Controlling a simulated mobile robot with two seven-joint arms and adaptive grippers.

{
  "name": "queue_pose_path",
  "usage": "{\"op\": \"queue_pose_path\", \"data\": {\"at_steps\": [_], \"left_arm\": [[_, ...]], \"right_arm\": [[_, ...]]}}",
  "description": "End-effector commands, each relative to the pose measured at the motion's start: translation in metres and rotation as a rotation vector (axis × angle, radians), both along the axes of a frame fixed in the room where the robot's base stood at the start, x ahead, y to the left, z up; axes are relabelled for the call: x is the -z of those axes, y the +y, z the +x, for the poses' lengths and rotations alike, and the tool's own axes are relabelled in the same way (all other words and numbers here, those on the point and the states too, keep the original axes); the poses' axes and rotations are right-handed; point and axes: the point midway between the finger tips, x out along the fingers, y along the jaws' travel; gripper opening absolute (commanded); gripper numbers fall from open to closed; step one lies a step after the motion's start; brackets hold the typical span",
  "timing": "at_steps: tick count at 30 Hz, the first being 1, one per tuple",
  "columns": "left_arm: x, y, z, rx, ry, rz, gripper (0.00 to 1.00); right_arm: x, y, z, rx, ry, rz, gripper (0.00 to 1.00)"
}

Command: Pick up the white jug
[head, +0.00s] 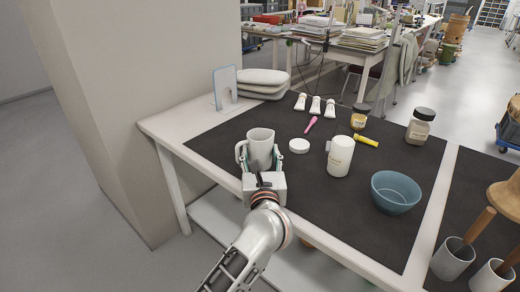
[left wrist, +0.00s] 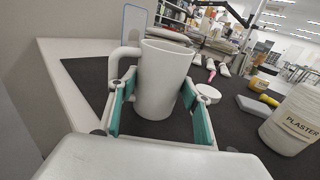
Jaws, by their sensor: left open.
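The white jug (head: 260,146) stands upright on the dark mat near the left front of the table. Its handle is on the left side. In the left wrist view the jug (left wrist: 163,82) is straight ahead, its handle beside the left finger. My left gripper (head: 261,160) is open, with one finger on each side of the jug's body; the green finger pads also show in the left wrist view (left wrist: 158,90). I cannot tell whether either pad touches the jug. My right gripper is not in view.
A white plaster tub (head: 340,158) stands right of the jug, and a white lid (head: 299,146) lies between them. A blue bowl (head: 396,192) is at the right front. Tubes (head: 315,105) and jars (head: 420,126) stand behind. Bare mat (head: 315,195) lies in front of the tub.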

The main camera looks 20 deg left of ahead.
Motion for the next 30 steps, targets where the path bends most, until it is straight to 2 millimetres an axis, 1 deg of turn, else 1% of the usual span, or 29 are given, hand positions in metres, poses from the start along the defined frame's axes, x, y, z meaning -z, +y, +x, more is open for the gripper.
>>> {"op": "queue_pose_path", "data": {"at_steps": [6, 8, 9, 10, 23, 30], "left_arm": [[0.0, 0.001, 0.0, 0.001, 0.0, 0.0, 0.49], [0.0, 0.001, 0.0, 0.001, 0.0, 0.0, 0.33], [0.0, 0.001, 0.0, 0.0, 0.0, 0.0, 0.23], [0.0, 0.001, 0.0, 0.0, 0.0, 0.0, 0.16], [-0.002, 0.001, 0.0, 0.0, 0.0, 0.0, 0.16], [-0.015, 0.0, 0.0, 0.0, -0.004, 0.0, 0.16]], "right_arm": [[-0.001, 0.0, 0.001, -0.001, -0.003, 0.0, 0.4], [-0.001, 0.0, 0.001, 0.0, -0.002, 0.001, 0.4], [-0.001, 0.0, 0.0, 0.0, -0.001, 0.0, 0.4], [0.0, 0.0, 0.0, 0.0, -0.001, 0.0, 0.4], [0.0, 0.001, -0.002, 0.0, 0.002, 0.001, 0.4], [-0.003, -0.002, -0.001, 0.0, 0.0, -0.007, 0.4]]}}
